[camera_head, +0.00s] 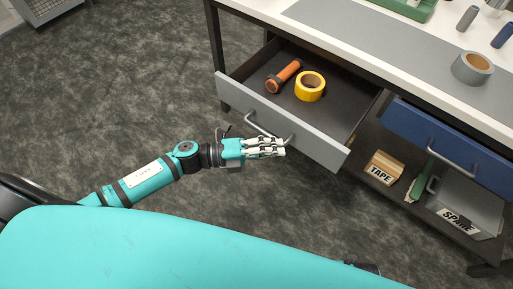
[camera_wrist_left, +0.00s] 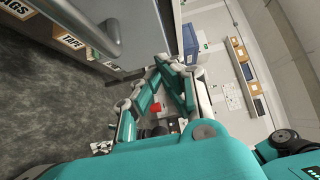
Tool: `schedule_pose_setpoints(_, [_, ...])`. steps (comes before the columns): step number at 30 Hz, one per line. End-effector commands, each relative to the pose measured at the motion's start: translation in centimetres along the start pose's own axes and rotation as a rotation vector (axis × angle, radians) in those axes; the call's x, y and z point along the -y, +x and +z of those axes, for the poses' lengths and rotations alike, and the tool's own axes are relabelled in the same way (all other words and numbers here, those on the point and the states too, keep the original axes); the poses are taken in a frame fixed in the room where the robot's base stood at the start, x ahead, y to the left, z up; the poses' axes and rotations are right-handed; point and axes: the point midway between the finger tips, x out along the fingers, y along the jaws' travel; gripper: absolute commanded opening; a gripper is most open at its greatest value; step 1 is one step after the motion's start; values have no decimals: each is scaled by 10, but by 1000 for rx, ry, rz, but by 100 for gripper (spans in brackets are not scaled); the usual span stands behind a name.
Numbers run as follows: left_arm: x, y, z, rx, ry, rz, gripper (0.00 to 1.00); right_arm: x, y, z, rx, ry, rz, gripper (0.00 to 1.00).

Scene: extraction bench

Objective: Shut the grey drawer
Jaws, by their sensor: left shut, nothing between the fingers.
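My left gripper (camera_head: 282,147) is shut and empty, just in front of the drawer front near the handle's right end. I cannot tell whether it touches. In the left wrist view, the gripper (camera_wrist_left: 158,66) has its fingertips together close to a grey panel, and a grey bar handle (camera_wrist_left: 100,38) shows at upper left. My right gripper is not in view.
A shut blue drawer (camera_head: 450,145) is to the right. The shelf below holds a TAPE box (camera_head: 383,168) and a grey SPARE box (camera_head: 465,205). The bench top (camera_head: 400,55) carries a grey tape roll (camera_head: 472,67) and a green tray (camera_head: 405,8). The floor at left is clear.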

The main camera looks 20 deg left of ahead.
Motion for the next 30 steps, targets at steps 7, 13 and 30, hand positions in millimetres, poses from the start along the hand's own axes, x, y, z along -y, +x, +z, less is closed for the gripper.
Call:
schedule_pose_setpoints(7, [0, 39, 16, 2, 2, -1, 0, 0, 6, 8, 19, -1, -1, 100])
schedule_pose_setpoints(13, [0, 50, 27, 1, -1, -1, 0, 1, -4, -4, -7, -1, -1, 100])
schedule_pose_setpoints(30, [0, 56, 34, 2, 0, -1, 0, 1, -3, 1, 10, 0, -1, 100])
